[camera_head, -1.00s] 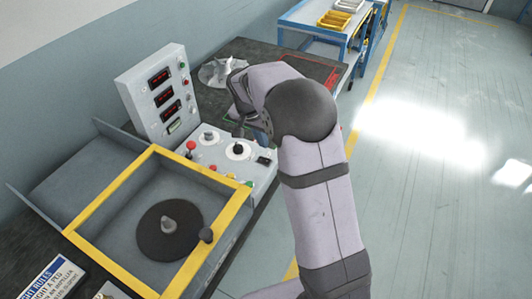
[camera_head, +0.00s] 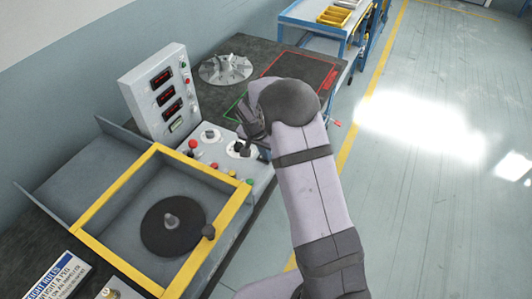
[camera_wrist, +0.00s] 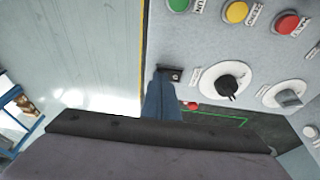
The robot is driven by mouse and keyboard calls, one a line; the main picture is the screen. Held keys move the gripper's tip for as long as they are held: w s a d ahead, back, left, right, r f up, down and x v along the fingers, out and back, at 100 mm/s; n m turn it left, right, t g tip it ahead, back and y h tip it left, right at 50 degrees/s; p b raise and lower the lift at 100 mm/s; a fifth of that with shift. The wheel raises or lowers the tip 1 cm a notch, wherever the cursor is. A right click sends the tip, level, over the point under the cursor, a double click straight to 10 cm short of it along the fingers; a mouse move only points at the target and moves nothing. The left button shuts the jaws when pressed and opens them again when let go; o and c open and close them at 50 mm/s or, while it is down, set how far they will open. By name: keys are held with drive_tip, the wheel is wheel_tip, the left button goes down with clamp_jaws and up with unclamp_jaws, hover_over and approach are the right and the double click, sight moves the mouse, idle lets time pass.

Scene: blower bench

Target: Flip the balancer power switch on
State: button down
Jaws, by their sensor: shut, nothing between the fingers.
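The black power switch (camera_wrist: 173,75) sits at the near corner of the grey control panel (camera_wrist: 203,48), beside a white dial with a black knob (camera_wrist: 228,87). Its on or off position is too small to tell. My gripper (camera_wrist: 161,86) has its narrow blue fingers shut and empty, with the tips right by the switch in the wrist view. I cannot tell whether they touch it. In the head view my wrist hangs over the panel's right end and partly hides the switch area.
Green (camera_wrist: 178,4), yellow (camera_wrist: 236,12) and red (camera_wrist: 286,22) buttons line the panel. A second dial (camera_wrist: 290,97) is close by. The yellow-framed balancer bay (camera_head: 108,194) lies left, the upright display box (camera_head: 160,92) behind, and a metal impeller (camera_head: 226,69) on the dark bench.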

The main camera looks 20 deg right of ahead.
drive_tip(key=shift+f, duration=0.1)
drive_tip(key=shift+s+f+b, duration=0.1)
drive_tip(key=shift+f+b, duration=0.1)
drive_tip(key=shift+b, duration=0.4)
drive_tip(key=shift+r, duration=0.1)
drive_tip(key=shift+w+a+r, duration=0.2)
drive_tip(key=shift+w+a, duration=0.3)
drive_tip(key=shift+w, duration=0.05)
drive_tip(key=shift+r, duration=0.1)
wheel_tip(320, 180, up, 4)
drive_tip(key=p, duration=0.2)
drive_tip(key=shift+s+d+r+p, duration=0.1)
drive_tip(key=shift+d+p, duration=0.05)
drive_tip(key=shift+p, duration=0.15)
drive_tip(key=shift+s+r+b, duration=0.15)
drive_tip(key=shift+r+b, duration=0.1)
drive_tip(key=shift+b, duration=0.25)
drive_tip(key=s+r+b, duration=0.2)
drive_tip(key=s+r, duration=0.1)
drive_tip(key=r, duration=0.5)
drive_tip(key=shift+a+r+b, duration=0.25)
drive_tip(key=shift+a+b, duration=0.05)
drive_tip(key=shift+b, duration=0.1)
